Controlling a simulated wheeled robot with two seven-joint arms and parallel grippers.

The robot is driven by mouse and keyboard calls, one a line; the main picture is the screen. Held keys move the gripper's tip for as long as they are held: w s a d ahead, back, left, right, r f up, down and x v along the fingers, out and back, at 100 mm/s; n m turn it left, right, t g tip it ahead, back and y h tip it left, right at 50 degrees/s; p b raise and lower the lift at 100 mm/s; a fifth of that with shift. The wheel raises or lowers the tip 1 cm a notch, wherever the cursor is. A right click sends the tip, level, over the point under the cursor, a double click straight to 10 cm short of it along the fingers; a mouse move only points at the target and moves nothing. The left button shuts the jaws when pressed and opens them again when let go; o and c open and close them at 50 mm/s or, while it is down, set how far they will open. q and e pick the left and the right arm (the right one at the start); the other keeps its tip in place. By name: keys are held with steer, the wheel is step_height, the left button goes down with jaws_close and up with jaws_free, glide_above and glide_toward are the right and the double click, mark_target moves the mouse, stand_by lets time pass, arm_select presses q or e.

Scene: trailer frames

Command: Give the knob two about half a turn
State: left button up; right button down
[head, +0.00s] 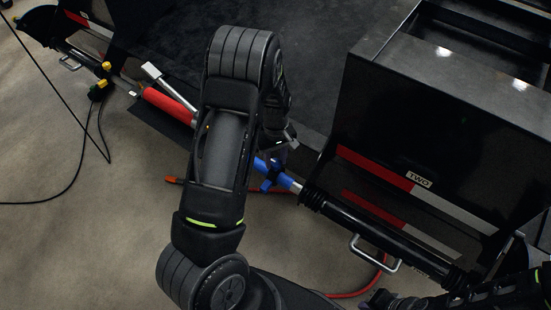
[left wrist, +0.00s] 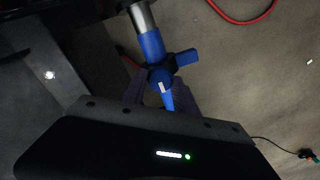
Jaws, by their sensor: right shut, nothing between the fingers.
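A blue knob (head: 272,172) with stubby arms sits on a metal rod, left of the black cylinder below a plate labelled "TWO" (head: 419,179). In the left wrist view the blue knob (left wrist: 162,75) shows a side arm and a white mark. My left gripper (left wrist: 163,90) has its dark fingers on either side of the knob's near blue arm. I cannot tell whether they press on it. In the head view my left arm partly hides the knob and left gripper (head: 276,155). My right gripper (head: 378,300) is shut and empty at the bottom right edge, away from the knob.
A black cylinder (head: 385,235) with a metal handle (head: 373,254) runs to the lower right. A red sleeve (head: 169,106) lies along the rod line at left. A red hose (head: 350,293) and black cables (head: 100,140) lie on the floor. Black trailer panels (head: 445,110) stand behind.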

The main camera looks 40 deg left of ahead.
mark_target(276, 163)
arm_select(q)
steer(key=o, duration=0.4)
step_height(276, 163, up, 8)
steer(key=shift+f+p, duration=0.1)
steer(key=shift+p, duration=0.65)
steer(key=shift+d, duration=0.1)
steer(key=s+d+f+m+h+p, duration=0.1)
steer(key=s+d+f+m+p, duration=0.25)
steer(key=d, duration=0.35)
steer(key=s+d+f+m+h+p, duration=0.1)
steer(key=s+d+f+m+p, duration=0.2)
steer(key=d, duration=0.5)
steer(key=s+d+r+m+p, duration=0.1)
steer(key=s+d, duration=0.3)
steer(key=d, duration=0.1)
steer(key=s+d+r+m+h+p, duration=0.1)
steer(key=s+d+p, duration=0.1)
steer(key=s+d, duration=0.2)
steer(key=s+d+r+m+h+p, duration=0.1)
steer(key=s+d+p, duration=0.1)
steer(key=s+d, duration=0.3)
steer(key=shift+d+t, duration=0.35)
steer(key=shift+t, duration=0.05)
